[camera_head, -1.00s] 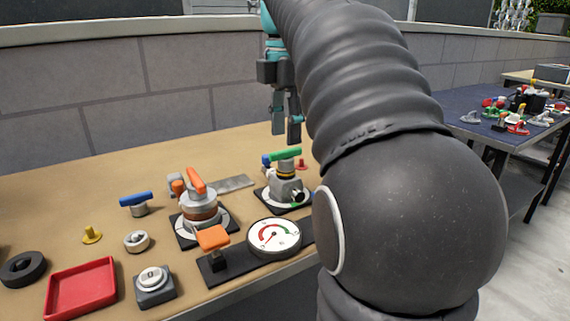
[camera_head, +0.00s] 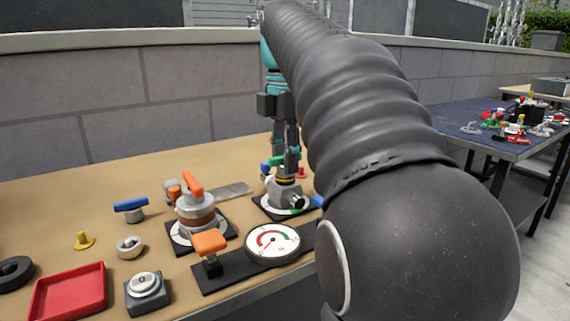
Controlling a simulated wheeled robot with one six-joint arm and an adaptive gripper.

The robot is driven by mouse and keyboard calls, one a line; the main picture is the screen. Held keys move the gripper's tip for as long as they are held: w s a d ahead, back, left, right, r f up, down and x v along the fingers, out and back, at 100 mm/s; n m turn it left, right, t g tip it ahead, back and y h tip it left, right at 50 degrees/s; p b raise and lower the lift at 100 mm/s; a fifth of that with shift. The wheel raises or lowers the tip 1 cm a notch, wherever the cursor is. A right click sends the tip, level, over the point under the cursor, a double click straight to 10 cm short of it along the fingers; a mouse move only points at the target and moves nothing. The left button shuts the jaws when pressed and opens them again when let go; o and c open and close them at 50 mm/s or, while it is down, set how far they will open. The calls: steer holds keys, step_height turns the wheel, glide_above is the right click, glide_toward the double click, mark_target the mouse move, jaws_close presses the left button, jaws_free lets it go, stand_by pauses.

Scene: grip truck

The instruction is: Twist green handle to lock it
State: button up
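The green handle (camera_head: 279,160) sits on top of a grey valve (camera_head: 284,188) with a yellow band, mounted on a dark square base with a white dial plate. My gripper (camera_head: 287,165) points down at the handle, with its fingers at the handle's height. The fingers overlap the handle and hide part of it. I cannot tell whether they touch it or how far apart they are.
An orange-handled valve (camera_head: 196,205), a pressure gauge (camera_head: 273,242) and an orange lever (camera_head: 209,242) stand to the left and front. A blue-handled knob (camera_head: 131,207), red tray (camera_head: 68,293) and counter (camera_head: 148,290) are farther left. A wall runs behind the table.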

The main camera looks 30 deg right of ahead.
steer(key=shift+r+m+p, duration=0.1)
steer(key=shift+m+p, duration=0.2)
steer(key=shift+m, duration=0.1)
steer(key=shift+c, duration=0.4)
steer(key=m+p, duration=0.1)
steer(key=m, duration=0.2)
steer(key=shift+m+p, duration=1.5)
steer(key=shift+m, duration=1.6)
steer(key=m, duration=0.5)
steer(key=shift+m, duration=2.8)
steer(key=o, duration=0.8)
steer(key=shift+c, duration=0.2)
